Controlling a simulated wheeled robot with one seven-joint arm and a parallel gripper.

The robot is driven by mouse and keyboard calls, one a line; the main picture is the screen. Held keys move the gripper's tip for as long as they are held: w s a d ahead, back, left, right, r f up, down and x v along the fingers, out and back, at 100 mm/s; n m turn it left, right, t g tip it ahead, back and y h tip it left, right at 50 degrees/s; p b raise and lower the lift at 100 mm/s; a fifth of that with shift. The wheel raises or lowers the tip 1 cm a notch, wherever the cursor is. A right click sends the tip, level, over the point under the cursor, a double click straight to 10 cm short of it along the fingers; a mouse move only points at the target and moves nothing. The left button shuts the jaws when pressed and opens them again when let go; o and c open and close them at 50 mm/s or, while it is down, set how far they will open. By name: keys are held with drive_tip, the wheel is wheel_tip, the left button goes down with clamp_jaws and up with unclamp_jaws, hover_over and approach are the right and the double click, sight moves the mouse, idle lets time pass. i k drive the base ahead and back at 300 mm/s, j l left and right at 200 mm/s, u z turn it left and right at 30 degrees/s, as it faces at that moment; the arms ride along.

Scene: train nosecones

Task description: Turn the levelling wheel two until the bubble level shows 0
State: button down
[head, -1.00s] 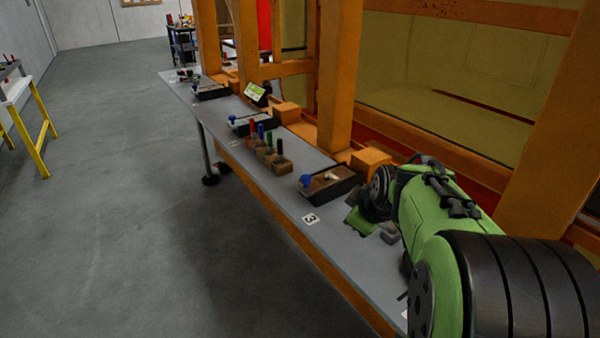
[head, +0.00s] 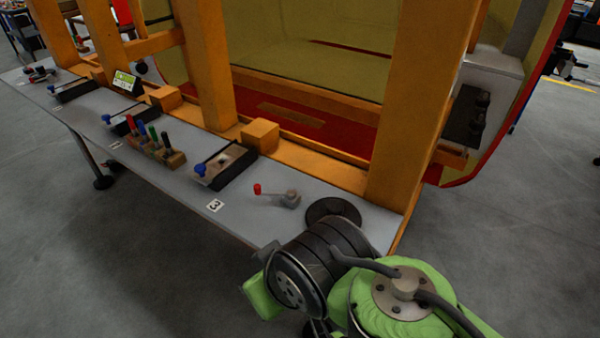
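Several dark boxes with blue knobs stand along the grey bench. The nearest one (head: 222,167) is beside a tag reading 3 (head: 214,205). A far one (head: 75,91) is at the left. A small device with a lit green and white screen (head: 126,83), perhaps the bubble level, stands behind the middle box; its reading is too small to tell. My green and black arm fills the bottom right. My gripper is not in view.
A wooden block with red, blue, green and black handled tools (head: 157,150) stands between the middle and nearest boxes. A grey crank with a red knob (head: 283,199) is at the bench's right. Orange posts (head: 205,65) rise behind. The floor in front is clear.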

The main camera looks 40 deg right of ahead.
sight(319, 209)
drive_tip(key=l+z, duration=0.25)
drive_tip(key=z, duration=0.25)
drive_tip(key=k+l+z, duration=0.1)
drive_tip(key=l+z, duration=0.15)
drive_tip(key=z, duration=0.2)
drive_tip(key=k+j, duration=0.1)
drive_tip(key=j, duration=0.15)
drive_tip(key=j+u, duration=0.1)
drive_tip(key=j, duration=0.4)
drive_tip(key=i+j+u, duration=0.15)
drive_tip(key=j, duration=0.3)
drive_tip(key=j+u, duration=0.1)
drive_tip(key=j, duration=0.4)
drive_tip(key=i+j+u, duration=0.15)
drive_tip(key=i+j, duration=0.15)
drive_tip(key=i, duration=0.15)
